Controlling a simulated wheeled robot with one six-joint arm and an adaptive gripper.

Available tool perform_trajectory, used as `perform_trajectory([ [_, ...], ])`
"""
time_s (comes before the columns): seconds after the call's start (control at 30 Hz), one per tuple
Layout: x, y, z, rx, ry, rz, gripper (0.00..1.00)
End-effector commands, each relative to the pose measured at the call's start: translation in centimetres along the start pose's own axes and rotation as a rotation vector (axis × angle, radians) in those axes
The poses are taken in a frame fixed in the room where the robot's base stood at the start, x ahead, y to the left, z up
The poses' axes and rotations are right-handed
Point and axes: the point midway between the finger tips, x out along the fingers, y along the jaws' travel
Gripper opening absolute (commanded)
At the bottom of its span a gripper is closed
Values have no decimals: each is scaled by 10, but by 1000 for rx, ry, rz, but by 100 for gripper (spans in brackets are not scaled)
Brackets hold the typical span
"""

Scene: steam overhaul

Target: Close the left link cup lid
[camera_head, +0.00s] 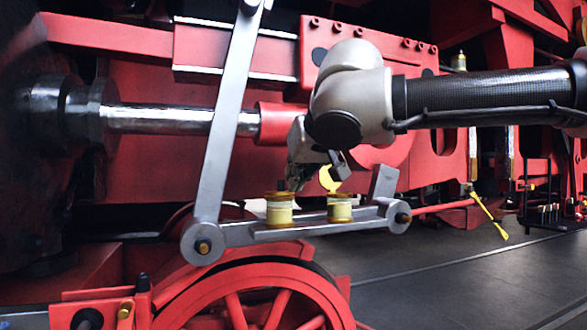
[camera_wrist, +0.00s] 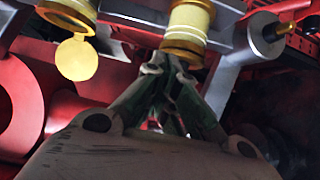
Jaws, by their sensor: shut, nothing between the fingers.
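The left link cup (camera_head: 279,212), a cream cylinder with gold bands, stands upright on the grey link bar. No raised lid shows on it; its top looks flat and gold, but the fingers partly cover it, so I cannot tell if its lid is fully seated. My gripper (camera_head: 293,183) is shut and empty, pointing down with its tips at or just above this cup's top. In the wrist view the cup (camera_wrist: 190,22) is just beyond my shut fingertips (camera_wrist: 169,68). The right cup (camera_head: 340,210) has its round yellow lid (camera_head: 329,179) standing open; that lid also shows in the wrist view (camera_wrist: 77,57).
A slanted steel rod (camera_head: 228,120) rises close to the left of the cups. An upright grey plate (camera_head: 383,182) stands right of the right cup. A red spoked wheel (camera_head: 260,295) lies below the bar. Open floor (camera_head: 450,270) is at the right.

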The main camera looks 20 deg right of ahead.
Motion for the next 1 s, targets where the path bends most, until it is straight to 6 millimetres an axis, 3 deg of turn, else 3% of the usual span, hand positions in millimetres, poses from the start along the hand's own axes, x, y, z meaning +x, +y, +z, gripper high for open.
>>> perform_trajectory([
  [0.4, 2, 0, 16, -1, -1, 0, 0],
  [1.0, 3, 0, 18, -1, -2, 1, 0],
])
